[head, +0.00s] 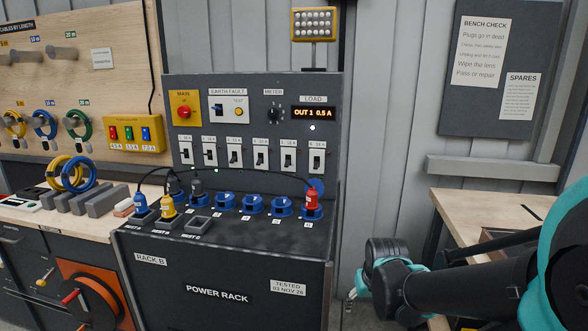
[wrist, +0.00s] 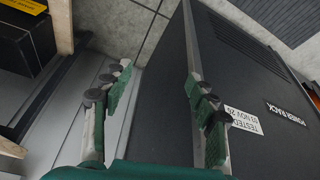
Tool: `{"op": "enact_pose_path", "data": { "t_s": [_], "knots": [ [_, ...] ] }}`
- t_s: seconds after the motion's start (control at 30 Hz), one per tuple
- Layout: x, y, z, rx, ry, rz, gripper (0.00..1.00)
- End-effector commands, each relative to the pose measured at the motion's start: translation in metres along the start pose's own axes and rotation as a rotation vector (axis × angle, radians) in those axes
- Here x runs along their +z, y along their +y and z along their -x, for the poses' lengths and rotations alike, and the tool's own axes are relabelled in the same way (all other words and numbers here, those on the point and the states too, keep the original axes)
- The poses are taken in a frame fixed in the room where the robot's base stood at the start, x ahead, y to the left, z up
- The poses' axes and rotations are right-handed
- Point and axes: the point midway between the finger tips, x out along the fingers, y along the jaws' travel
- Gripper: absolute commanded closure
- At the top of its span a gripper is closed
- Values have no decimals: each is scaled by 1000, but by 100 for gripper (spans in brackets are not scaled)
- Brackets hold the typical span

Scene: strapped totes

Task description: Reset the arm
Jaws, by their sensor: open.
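My arm reaches in from the right in the head view, with its dark links and teal joints in front of the right workbench. My gripper shows in the wrist view (wrist: 160,85), with its two green-padded fingers wide apart and nothing between them. In the head view the fingers are mostly hidden behind the arm's joint and cannot be made out clearly. The gripper is beside the lower right side of the black power rack (head: 215,285), low near the floor. The rack also fills the right of the wrist view (wrist: 260,70).
The rack's top carries blue sockets (head: 252,204), a red plug (head: 312,198), a blue plug (head: 140,203) and a yellow plug (head: 168,206). A wooden workbench (head: 475,205) stands at right. The left bench (head: 85,222) holds coiled cables (head: 78,174). A floor gap lies between rack and right bench.

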Motion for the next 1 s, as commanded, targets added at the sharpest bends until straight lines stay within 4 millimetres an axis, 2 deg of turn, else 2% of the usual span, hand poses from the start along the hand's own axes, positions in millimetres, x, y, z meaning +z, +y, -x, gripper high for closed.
{"op": "enact_pose_path", "data": {
  "t_s": [0.03, 0.17, 1.0],
  "knots": [
    [10, 0, -3, 1, 8, -18, 42],
    [19, 0, -6, 2, 18, -40, 42],
    [18, 0, -6, 2, 17, -38, 42]
  ]
}}
